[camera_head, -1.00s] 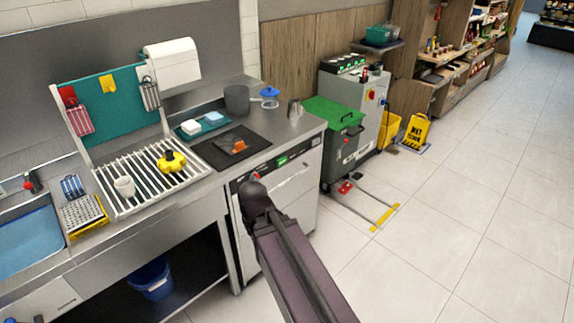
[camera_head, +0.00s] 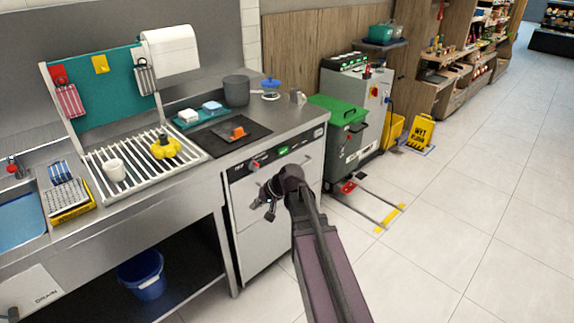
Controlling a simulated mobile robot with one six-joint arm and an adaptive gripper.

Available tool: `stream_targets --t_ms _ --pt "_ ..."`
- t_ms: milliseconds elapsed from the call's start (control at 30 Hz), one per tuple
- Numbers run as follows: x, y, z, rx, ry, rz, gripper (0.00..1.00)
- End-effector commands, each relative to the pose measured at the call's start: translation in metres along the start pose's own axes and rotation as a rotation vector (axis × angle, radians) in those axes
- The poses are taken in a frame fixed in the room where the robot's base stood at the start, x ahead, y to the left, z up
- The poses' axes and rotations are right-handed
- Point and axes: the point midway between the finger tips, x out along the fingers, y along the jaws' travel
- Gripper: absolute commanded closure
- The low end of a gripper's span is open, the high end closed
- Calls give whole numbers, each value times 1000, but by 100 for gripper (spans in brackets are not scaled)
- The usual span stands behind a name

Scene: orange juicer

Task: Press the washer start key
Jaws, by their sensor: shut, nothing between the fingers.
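The washer (camera_head: 262,235) is a white and steel front-loading unit under the right end of the steel counter. Its dark control strip (camera_head: 300,145) runs along the top of the front, with a green lit display (camera_head: 283,151) and a red knob or key (camera_head: 255,165) to its left. I cannot tell which mark is the start key. My gripper (camera_head: 268,206) is in front of the washer door, below the control strip and the red spot. Its fingers are shut and empty. Whether it touches the door cannot be told.
The counter holds a white drain rack (camera_head: 95,165) with a yellow object (camera_head: 166,147) and a white cup (camera_head: 114,170). A green-lidded bin (camera_head: 338,112) and a grey machine (camera_head: 350,88) stand to the right. The tiled floor (camera_head: 480,200) is open at right.

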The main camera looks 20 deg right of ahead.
Motion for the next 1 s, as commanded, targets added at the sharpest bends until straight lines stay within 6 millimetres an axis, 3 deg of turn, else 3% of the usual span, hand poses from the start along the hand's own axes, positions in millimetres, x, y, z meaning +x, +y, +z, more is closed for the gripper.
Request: stream_targets --t_ms 33,267,600,800,1000 --pt "11 15 -17 32 37 -46 100" --pt "10 53 -82 176 210 -263 100" --pt "-25 135 -174 399 481 -565 100" --pt "-52 180 -208 500 602 -694 100" --pt "-68 199 -222 546 656 -754 100"
